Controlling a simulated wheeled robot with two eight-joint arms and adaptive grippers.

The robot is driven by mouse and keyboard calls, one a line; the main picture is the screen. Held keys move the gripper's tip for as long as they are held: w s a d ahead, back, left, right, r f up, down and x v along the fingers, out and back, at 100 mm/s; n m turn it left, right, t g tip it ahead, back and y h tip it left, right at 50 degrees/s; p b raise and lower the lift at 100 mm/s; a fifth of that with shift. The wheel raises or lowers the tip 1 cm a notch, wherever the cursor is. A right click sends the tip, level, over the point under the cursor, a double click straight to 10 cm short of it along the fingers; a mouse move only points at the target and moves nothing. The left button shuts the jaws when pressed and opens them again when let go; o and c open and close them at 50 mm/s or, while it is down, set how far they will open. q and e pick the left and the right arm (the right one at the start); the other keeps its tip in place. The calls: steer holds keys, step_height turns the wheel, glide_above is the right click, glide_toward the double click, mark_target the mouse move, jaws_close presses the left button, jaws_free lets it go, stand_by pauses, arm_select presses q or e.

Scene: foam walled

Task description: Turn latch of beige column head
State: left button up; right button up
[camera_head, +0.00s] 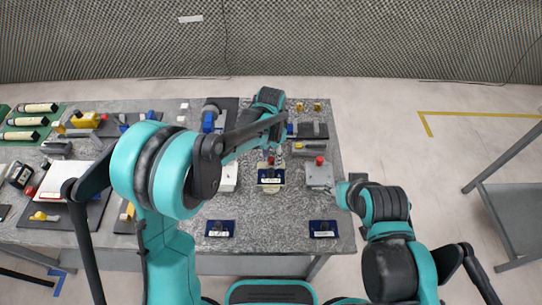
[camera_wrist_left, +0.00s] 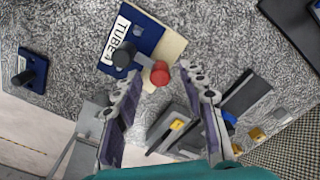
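The beige column head (camera_head: 271,184) is near the middle of the table in the head view, with a dark blue block labelled TUBE on it. In the left wrist view its beige plate (camera_wrist_left: 172,46) shows beside the blue block (camera_wrist_left: 146,33). A dark round knob (camera_wrist_left: 123,56) and a red cap (camera_wrist_left: 160,72) stick up there. My left gripper (camera_head: 274,153) is over the red-topped part. In its wrist view the fingers (camera_wrist_left: 160,80) are spread on both sides of the red cap, with no clear contact. My right gripper (camera_head: 348,187) is at the table's right edge; its fingers are unclear.
A grey box with a red knob (camera_head: 320,160) stands right of the column head. Dark blue labelled blocks (camera_head: 220,229) (camera_head: 323,229) sit along the front edge. Bare granite lies in front of the column head.

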mark_target(271, 159)
arm_select(q)
step_height(271, 159, up, 12)
stand_by(0.6)
stand_by(0.4)
steer(key=s+a+r+n+t+b, duration=0.1)
steer(key=s+a+n+t+b, duration=0.25)
steer(key=s+a, duration=0.5)
steer(key=s+a+f+n+t+b, duration=0.2)
steer(key=s+a+f+n, duration=0.3)
steer(key=s+a, duration=0.4)
steer(key=shift+s+f+n+t, duration=0.35)
steer(key=shift+f+t, duration=0.4)
steer(key=shift+t, duration=0.1)
